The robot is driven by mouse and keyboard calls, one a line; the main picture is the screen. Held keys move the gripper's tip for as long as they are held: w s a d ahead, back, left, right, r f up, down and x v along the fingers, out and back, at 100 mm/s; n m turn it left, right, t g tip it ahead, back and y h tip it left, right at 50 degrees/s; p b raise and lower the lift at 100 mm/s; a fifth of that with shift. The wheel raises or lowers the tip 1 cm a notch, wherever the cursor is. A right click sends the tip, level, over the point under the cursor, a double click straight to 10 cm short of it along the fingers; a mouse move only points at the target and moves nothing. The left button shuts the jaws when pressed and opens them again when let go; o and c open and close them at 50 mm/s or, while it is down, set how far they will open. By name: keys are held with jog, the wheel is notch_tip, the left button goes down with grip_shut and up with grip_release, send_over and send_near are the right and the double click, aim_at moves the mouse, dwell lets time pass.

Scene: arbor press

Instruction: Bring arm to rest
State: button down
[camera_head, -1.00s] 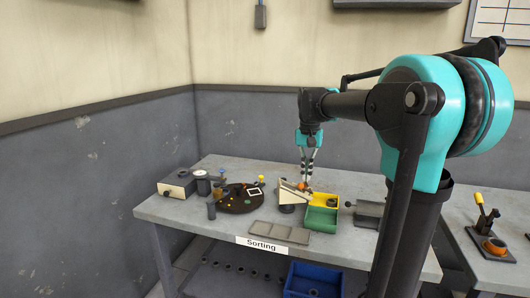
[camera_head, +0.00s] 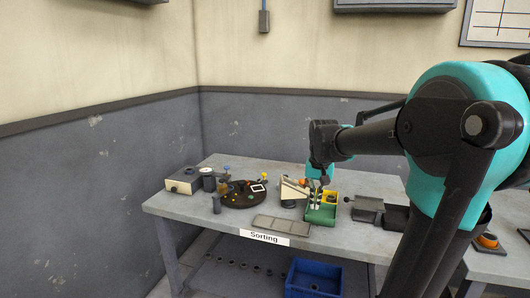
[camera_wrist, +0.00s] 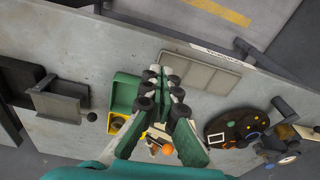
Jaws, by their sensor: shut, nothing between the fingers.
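My gripper (camera_head: 315,200) hangs from the teal arm end over the green bin on the bench. In the wrist view my gripper (camera_wrist: 165,78) shows its two green fingers with dark joints, converging at the tips with nothing held. The green bin (camera_head: 321,217) and the yellow bin (camera_head: 331,197) are joined, and my fingers cover part of them. Whether the fingertips touch the green bin cannot be told. An orange piece (camera_wrist: 166,148) lies behind the fingers, beside the yellow bin.
A dark grey fixture (camera_head: 368,207) stands right of the bins. A blue crate (camera_head: 313,279) is below. The bench's front left is clear.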

jog(key=s+d+f+n+t, duration=0.2)
jog(key=s+f+t, duration=0.1)
jog(key=s+f, duration=1.4)
jog(key=shift+d+n, duration=0.3)
jog(key=c, duration=2.3)
grip_release()
